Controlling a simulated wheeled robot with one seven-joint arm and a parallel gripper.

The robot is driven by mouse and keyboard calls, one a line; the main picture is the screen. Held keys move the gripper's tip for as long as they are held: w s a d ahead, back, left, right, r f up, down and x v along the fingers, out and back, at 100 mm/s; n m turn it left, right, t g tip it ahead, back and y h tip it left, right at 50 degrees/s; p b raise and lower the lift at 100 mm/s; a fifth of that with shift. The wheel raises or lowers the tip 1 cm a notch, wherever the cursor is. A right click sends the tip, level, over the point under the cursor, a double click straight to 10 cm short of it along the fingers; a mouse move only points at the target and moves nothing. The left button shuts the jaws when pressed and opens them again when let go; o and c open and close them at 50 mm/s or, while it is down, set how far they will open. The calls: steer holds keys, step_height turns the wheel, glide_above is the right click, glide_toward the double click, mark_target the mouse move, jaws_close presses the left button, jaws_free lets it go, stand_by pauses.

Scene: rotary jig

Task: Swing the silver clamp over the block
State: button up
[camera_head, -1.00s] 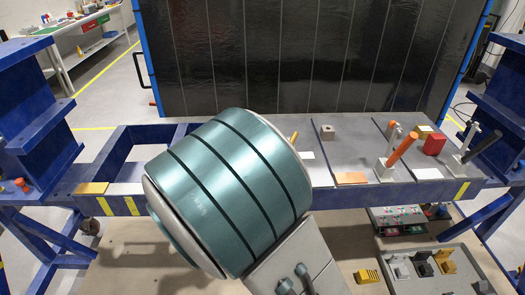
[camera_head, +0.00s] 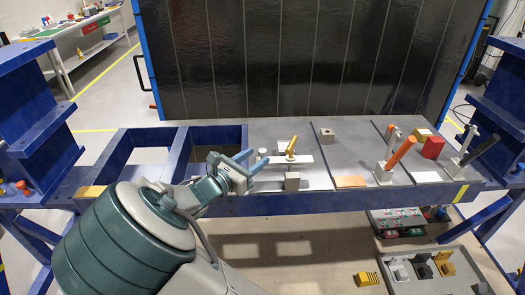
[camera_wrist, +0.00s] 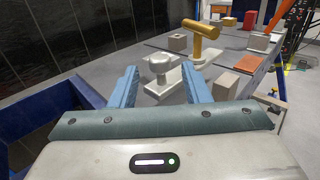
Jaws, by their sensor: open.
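A grey block (camera_head: 292,181) sits in front of the bar, near the bench's front edge. Another grey block (camera_head: 327,133) stands behind, to the right.
To the right are an orange plate (camera_head: 351,182), an orange-handled clamp (camera_head: 398,155), a red block (camera_head: 433,147) and a black-handled clamp (camera_head: 482,147). A dark panel (camera_head: 310,60) rises behind the bench. Blue frame openings lie left of the clamp.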

mark_target(263, 153)
steer(key=shift+x, duration=2)
jaws_close()
